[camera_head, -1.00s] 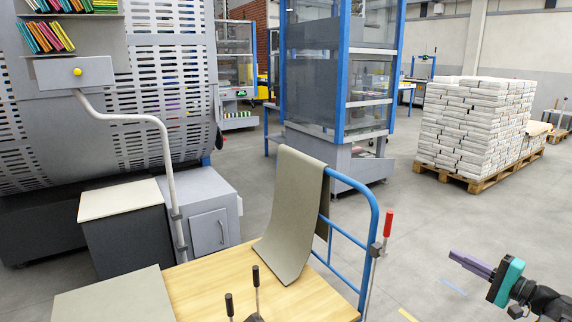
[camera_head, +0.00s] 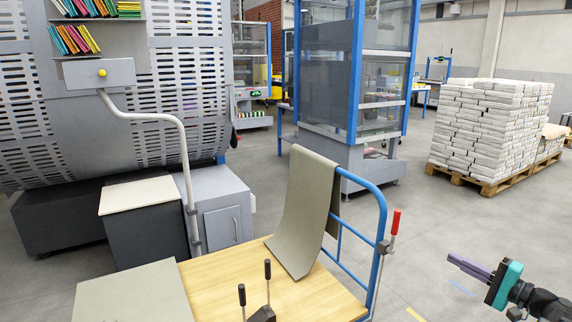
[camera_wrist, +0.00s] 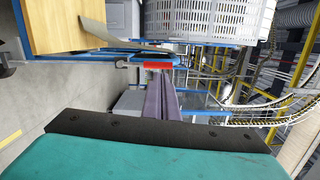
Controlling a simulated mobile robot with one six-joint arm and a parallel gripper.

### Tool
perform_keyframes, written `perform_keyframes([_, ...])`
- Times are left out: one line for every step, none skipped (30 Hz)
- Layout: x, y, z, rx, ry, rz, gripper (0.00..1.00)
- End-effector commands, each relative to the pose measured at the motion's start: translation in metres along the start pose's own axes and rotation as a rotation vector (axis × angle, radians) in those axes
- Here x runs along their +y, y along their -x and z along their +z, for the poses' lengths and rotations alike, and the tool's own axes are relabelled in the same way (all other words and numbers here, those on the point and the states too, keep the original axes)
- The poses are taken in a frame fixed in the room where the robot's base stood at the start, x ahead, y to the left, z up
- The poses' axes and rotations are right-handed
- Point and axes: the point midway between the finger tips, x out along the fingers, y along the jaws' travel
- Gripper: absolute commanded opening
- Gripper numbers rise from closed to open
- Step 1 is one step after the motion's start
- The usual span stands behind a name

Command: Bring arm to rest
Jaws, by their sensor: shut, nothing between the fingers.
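My gripper (camera_head: 468,266) is at the lower right of the head view, held above the grey floor and to the right of the cart. Its two purple fingers lie together, shut and empty, pointing left. The wrist view shows the purple fingers (camera_wrist: 162,103) close together beyond the teal and black gripper body, with nothing held between them. The forearm behind it runs off the right edge of the head view.
A cart with a wooden top (camera_head: 308,296) and blue rail (camera_head: 381,215) stands left of my gripper, with a red-handled lever (camera_head: 395,222). A grey-green sheet (camera_head: 310,210) drapes over the rail. A pallet of white bundles (camera_head: 490,128) stands behind. Floor between is clear.

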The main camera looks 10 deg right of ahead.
Motion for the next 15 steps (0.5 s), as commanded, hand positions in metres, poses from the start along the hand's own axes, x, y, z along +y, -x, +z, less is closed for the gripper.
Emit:
perform_keyframes([0.0,-0.008,0.004,-0.013,-0.006,0.002,0.0])
perform_keyframes([0.001,-0.012,0.006,-0.019,-0.009,0.003,0.0])
perform_keyframes([0.002,-0.018,0.009,-0.03,-0.014,0.004,0.0])
perform_keyframes([0.004,-0.023,0.012,-0.038,-0.018,0.005,0.0])
perform_keyframes([0.005,-0.028,0.014,-0.046,-0.022,0.007,0.0])
perform_keyframes([0.008,-0.036,0.019,-0.059,-0.03,0.009,0.0])
perform_keyframes([0.01,-0.042,0.022,-0.07,-0.036,0.011,0.0])
perform_keyframes([0.012,-0.048,0.026,-0.081,-0.042,0.013,0.0])
perform_keyframes([0.015,-0.059,0.033,-0.098,-0.051,0.016,0.0])
perform_keyframes([0.018,-0.066,0.039,-0.112,-0.06,0.019,0.0])
perform_keyframes([0.022,-0.075,0.045,-0.127,-0.069,0.022,0.0])
perform_keyframes([0.027,-0.086,0.054,-0.147,-0.081,0.028,0.0])
perform_keyframes([0.032,-0.095,0.061,-0.163,-0.09,0.034,0.0])
perform_keyframes([0.037,-0.103,0.068,-0.178,-0.1,0.042,0.0])
perform_keyframes([0.044,-0.113,0.078,-0.199,-0.111,0.054,0.0])
